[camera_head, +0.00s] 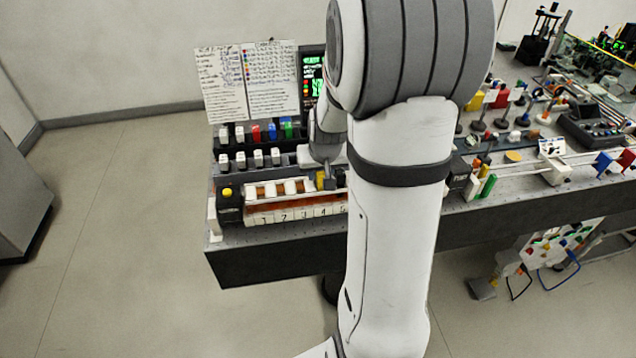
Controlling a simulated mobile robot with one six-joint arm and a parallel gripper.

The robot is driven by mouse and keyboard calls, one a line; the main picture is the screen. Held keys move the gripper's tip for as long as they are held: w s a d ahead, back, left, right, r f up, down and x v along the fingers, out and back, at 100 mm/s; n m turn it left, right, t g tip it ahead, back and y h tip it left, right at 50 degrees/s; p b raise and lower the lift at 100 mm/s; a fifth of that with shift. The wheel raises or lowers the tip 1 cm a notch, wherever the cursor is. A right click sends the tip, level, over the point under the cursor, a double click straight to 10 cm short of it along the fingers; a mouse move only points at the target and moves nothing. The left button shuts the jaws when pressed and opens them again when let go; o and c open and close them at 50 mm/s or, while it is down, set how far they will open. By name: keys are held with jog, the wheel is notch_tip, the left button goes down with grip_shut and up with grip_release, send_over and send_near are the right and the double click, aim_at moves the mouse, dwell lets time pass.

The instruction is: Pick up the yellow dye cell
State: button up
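A small yellow piece, which looks like the yellow dye cell (320,178), shows in the numbered holder (296,213) near the marks 4 and 5. My gripper (329,184) is right beside it, pointing down at the holder. The gripper is small and dark here and my arm covers the area to its right. I cannot tell whether its fingers are open or shut, or whether they touch the yellow cell. Several white-topped pieces (270,190) stand in the holder to the left of the yellow one.
A black box with a yellow knob (227,192) forms the holder's left end. Behind are racks of white, red (256,133), blue and green cells, paper sheets (250,85) and a dark screen (312,75). Optics crowd the bench at right. The floor (120,220) at left is clear.

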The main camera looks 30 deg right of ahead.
jog(key=shift+w+f, duration=0.1)
jog(key=shift+f, duration=0.25)
grip_shut()
